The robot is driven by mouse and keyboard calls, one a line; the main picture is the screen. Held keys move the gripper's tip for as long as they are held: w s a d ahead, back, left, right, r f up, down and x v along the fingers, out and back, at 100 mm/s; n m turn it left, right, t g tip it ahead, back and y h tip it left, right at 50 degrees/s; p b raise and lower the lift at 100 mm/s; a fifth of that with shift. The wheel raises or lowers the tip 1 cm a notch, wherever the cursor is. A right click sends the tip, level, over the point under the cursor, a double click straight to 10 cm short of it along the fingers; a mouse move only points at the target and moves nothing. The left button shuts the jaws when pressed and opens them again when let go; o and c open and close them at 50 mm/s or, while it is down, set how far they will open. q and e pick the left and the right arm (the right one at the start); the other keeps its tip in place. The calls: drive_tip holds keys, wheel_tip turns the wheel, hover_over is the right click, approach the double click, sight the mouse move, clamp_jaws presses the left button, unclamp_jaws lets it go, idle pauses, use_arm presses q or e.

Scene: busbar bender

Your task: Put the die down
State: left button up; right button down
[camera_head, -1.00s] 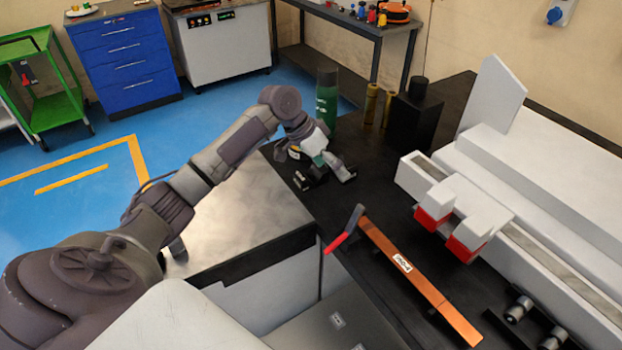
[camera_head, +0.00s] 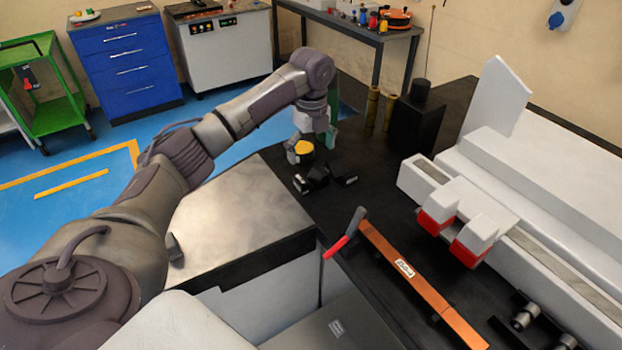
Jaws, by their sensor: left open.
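My left gripper (camera_head: 323,183) reaches over the black bench top, with its dark fingers spread low and apart. A small dark block (camera_head: 318,173) shows between the fingers and may be the die; its outline blends with the fingers and the black surface. I cannot tell whether it touches a finger. It appears to be at bench-top level. My right gripper is not in view.
A copper bar (camera_head: 405,268) with a white label and a red-handled tool (camera_head: 345,235) lie nearer. The white bender (camera_head: 470,195) with red jaws fills the right. A black block (camera_head: 416,120) and brass cylinders (camera_head: 372,106) stand behind. Bare steel top (camera_head: 235,220) lies left.

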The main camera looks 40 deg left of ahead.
sight(311, 182)
use_arm(q)
wheel_tip(311, 182, down, 3)
drive_tip(key=shift+f, duration=0.2)
drive_tip(key=shift+f+p, duration=0.6)
drive_tip(key=shift+p, duration=0.05)
wheel_tip(311, 182, down, 4)
drive_tip(key=shift+r+p, duration=0.2)
drive_tip(key=shift+p, duration=0.5)
drive_tip(key=shift+f, duration=0.35)
drive_tip(key=c, duration=1.4)
drive_tip(key=shift+r, duration=0.1)
drive_tip(key=shift+c, duration=0.9)
drive_tip(key=shift+w+a+r, duration=0.1)
drive_tip(key=shift+r, duration=0.05)
